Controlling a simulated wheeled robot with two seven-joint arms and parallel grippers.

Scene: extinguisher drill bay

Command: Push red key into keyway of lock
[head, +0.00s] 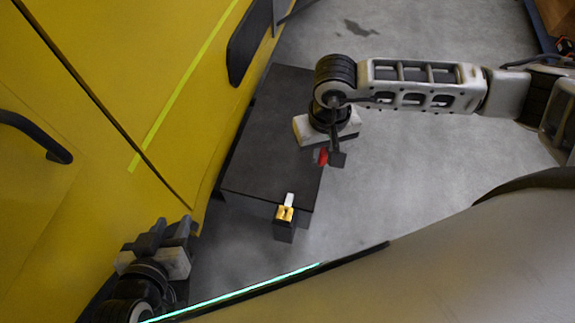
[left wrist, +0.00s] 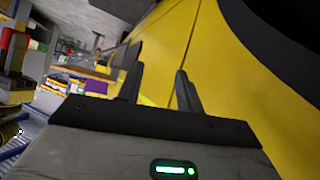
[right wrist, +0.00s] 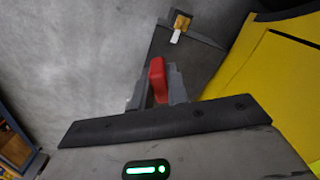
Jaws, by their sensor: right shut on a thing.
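The red key (head: 321,156) is held in my right gripper (head: 337,158), above the right edge of a dark table. In the right wrist view the key (right wrist: 157,80) stands out between the two fingers (right wrist: 157,92), which are shut on it. The brass-yellow lock (head: 284,213), with a pale metal part sticking out, is at the table's near edge. It also shows at the top of the right wrist view (right wrist: 182,22), apart from the key. I cannot make out its keyway. My left gripper (head: 168,232) is open and empty, its fingers apart in the left wrist view (left wrist: 158,85).
The dark table (head: 270,150) has a bare top. A large yellow panel (head: 90,110) with dark handles stands along its left side, close to my left gripper. Grey floor (head: 430,160) is clear to the right. Shelves with coloured boxes (left wrist: 85,85) show far off.

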